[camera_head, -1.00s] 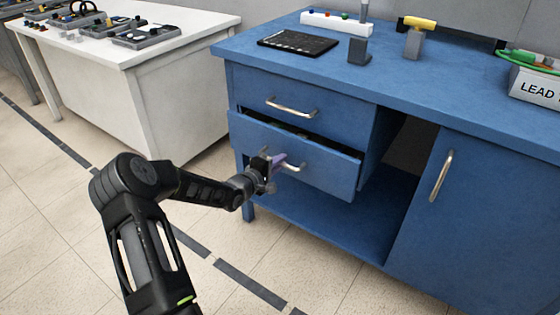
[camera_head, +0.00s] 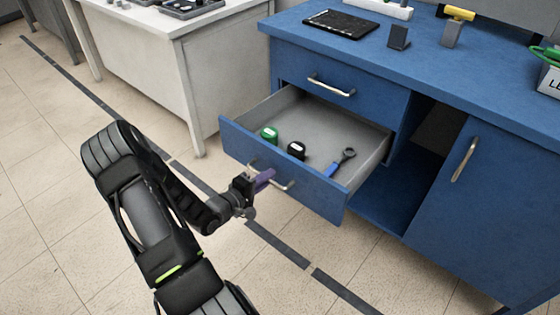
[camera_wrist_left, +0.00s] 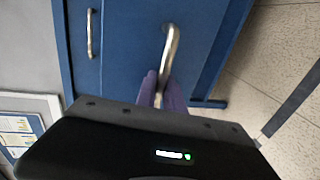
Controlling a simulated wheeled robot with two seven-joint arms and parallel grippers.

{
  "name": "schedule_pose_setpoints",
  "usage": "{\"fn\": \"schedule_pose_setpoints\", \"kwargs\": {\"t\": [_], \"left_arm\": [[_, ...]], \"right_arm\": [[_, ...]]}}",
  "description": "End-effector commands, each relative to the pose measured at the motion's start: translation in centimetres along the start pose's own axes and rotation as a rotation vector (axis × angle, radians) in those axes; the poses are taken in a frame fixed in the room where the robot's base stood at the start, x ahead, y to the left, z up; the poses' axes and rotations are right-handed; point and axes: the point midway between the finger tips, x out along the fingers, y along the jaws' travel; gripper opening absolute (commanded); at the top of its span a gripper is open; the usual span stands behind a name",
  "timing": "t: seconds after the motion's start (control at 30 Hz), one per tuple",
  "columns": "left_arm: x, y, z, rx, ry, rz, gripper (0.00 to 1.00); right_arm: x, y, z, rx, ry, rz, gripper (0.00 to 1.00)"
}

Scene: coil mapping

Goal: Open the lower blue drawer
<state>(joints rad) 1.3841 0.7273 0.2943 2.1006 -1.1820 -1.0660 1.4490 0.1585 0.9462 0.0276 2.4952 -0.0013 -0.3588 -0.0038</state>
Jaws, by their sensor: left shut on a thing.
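The lower blue drawer (camera_head: 310,182) is pulled well out of the blue cabinet. It holds a green roll (camera_head: 269,134), a black roll (camera_head: 296,150) and a blue-handled wrench (camera_head: 341,163). My left gripper (camera_head: 264,180), with purple fingers, is shut on the drawer's metal handle (camera_head: 284,187) near its left end. In the left wrist view the fingers (camera_wrist_left: 162,90) close around the handle (camera_wrist_left: 170,50). The right gripper is in neither view.
The upper drawer (camera_head: 335,75) is shut above. A cabinet door (camera_head: 490,190) with a vertical handle stands at right, beside an open shelf space. A white table (camera_head: 185,60) stands at back left. The floor in front is clear.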

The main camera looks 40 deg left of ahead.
Motion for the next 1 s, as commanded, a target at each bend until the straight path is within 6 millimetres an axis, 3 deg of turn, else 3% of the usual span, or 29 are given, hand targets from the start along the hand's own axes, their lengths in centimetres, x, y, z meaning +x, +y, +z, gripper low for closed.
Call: {"fn": "schedule_pose_setpoints", "kwargs": {"t": [0.2,0.63,0.67,0.7,0.9,1.0], "left_arm": [[-2.2,-0.4,0.0,0.001,-0.001,0.000,0.00],[-2.5,-0.6,0.0,0.001,-0.001,0.000,0.00],[-2.5,-0.6,0.0,0.001,-0.001,0.000,0.15],[-2.5,-0.6,0.0,0.001,-0.001,0.000,0.18],[-2.5,-0.6,0.0,0.001,-0.001,0.001,0.34],[-2.5,-0.6,0.0,0.001,-0.001,0.001,0.34]], "right_arm": [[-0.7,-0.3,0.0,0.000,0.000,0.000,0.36],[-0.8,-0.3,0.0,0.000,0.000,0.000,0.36],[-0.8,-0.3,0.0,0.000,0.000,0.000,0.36],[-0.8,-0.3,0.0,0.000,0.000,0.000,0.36],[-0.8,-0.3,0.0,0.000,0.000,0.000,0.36],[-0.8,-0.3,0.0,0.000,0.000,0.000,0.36]]}}
